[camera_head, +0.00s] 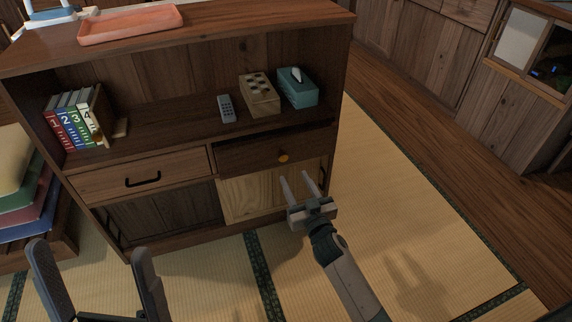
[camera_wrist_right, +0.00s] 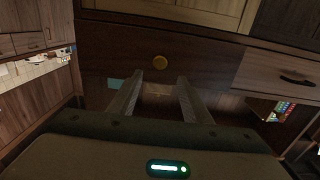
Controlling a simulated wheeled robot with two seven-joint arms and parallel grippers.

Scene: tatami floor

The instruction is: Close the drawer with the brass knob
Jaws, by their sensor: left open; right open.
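The drawer with the brass knob is the dark upper-right drawer (camera_head: 245,160) of the wooden cabinet. Its front appears to stand slightly out from the cabinet, with a dark gap along its top. The round brass knob (camera_head: 283,156) is on that front; it also shows in the right wrist view (camera_wrist_right: 160,62), just beyond the fingertips. My right gripper (camera_head: 295,176) is open and empty, just in front of and below the knob, apparently not touching it. My left gripper (camera_head: 90,252) is open and empty at the lower left, away from the drawer.
A closed drawer with a black handle (camera_head: 142,182) is left of it. Sliding doors (camera_head: 165,220) lie below. The shelf holds books (camera_head: 75,125), a remote (camera_head: 226,108), a wooden box (camera_head: 260,95) and a teal tissue box (camera_head: 299,92). Cushions (camera_head: 25,200) are at left. Tatami (camera_head: 400,200) is clear at right.

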